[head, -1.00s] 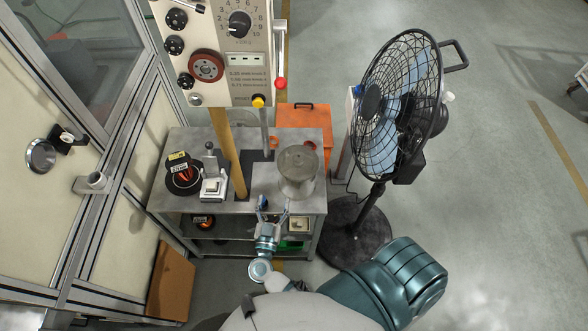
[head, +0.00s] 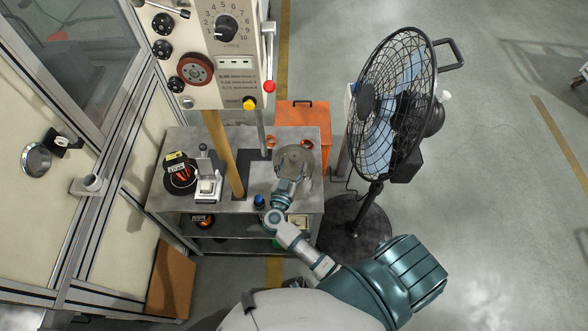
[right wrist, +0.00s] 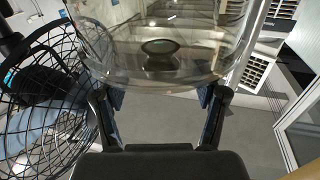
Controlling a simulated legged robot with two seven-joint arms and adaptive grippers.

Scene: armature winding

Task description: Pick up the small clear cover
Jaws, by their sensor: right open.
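The small clear cover (head: 296,158) is a transparent, rounded cylinder at the right of the metal bench. In the right wrist view the clear cover (right wrist: 165,55) fills the upper middle, and I see through it. My right gripper (head: 290,182) is at the cover's near side, partly overlapping it in the head view. In the right wrist view my right gripper (right wrist: 160,95) is open, with one finger to each side of the cover's lower edge. I cannot tell whether the fingers touch it. My left gripper is not in view.
A copper wire spool (head: 181,176) and a small white-based press (head: 207,180) stand left on the bench (head: 228,150). A small blue object (head: 259,201) is at the front edge. A black fan (head: 392,105) stands close on the right.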

